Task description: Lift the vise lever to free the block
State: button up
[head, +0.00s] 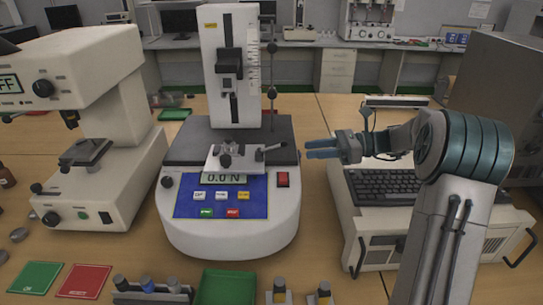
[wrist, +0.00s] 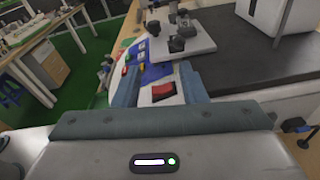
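A small light-metal vise (head: 237,158) sits on the force tester's dark platform, above the blue panel. Its lever (head: 272,149) sticks out to the right and ends in a dark tip. A dark knob (head: 225,160) is on the vise front. I cannot clearly make out a block in the jaws. In the wrist view the vise plate (wrist: 195,42) is at the top, beyond my fingertips. My gripper (head: 312,149) has blue-grey fingers pointing left, just right of the lever tip and apart from it. The fingers (wrist: 160,76) are parted and empty; the red switch shows between them.
The force tester (head: 231,227) has a panel reading 0.0 N and a tall column (head: 230,60) behind the vise. A microscope-like machine (head: 75,90) stands left. A keyboard unit (head: 385,187) stands right, below my arm. Green (head: 37,277) and red (head: 85,280) mats lie front left.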

aim_at(280, 146)
jog(key=shift+m+t+y, duration=0.3)
jog(key=shift+m+y, duration=0.4)
jog(key=shift+y, duration=0.1)
jog(key=w+a, duration=0.1)
jog(key=a, duration=0.3)
jog(key=w+a, duration=0.1)
jog(key=a, duration=0.3)
jog(key=w+a+f, duration=0.1)
jog(key=a, duration=0.2)
jog(key=shift+w+a, duration=0.1)
jog(key=shift+a, duration=0.3)
grip_shut()
